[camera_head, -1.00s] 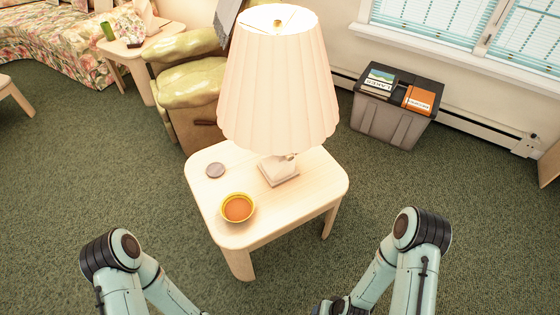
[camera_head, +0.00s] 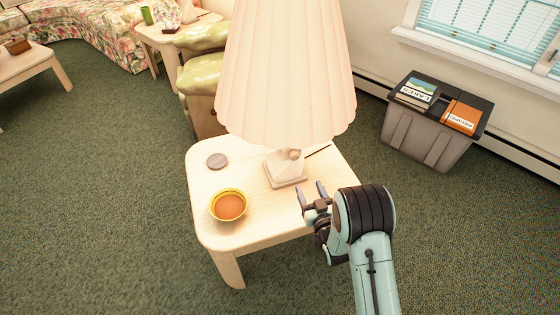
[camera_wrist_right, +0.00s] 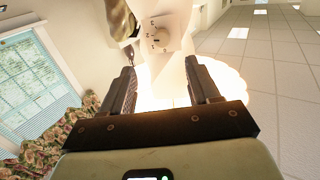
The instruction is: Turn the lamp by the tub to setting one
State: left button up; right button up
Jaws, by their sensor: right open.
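The lamp (camera_head: 285,75) stands on the pale wooden side table, with a cream pleated shade and a small white base (camera_head: 287,170). The grey tub (camera_head: 428,145) is on the floor to the right. My right gripper (camera_head: 311,191) is open and empty, over the table's front right part, close to the lamp base. The glowing shade (camera_wrist_right: 230,80) shows behind the fingers. My left gripper is out of view.
The side table (camera_head: 205,180) also holds a yellow bowl (camera_head: 228,206) with orange contents and a grey disc (camera_head: 217,161). A thin dark stick lies behind the lamp base. A green armchair (camera_head: 205,80) stands behind the table. Open carpet lies at left.

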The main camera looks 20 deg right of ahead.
aim_at(295, 158)
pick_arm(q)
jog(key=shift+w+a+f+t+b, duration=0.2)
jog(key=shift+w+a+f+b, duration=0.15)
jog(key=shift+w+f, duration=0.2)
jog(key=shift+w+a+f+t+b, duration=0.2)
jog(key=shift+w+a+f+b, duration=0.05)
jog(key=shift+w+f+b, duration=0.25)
pick_arm(e)
jog(key=w, duration=0.4)
jog(key=w+d, duration=0.1)
jog(key=w, duration=0.4)
jog(key=w+d, duration=0.1)
jog(key=w, duration=0.3)
jog(key=shift+w+r, duration=0.25)
jog(key=shift+w, duration=0.05)
jog(key=c, duration=1)
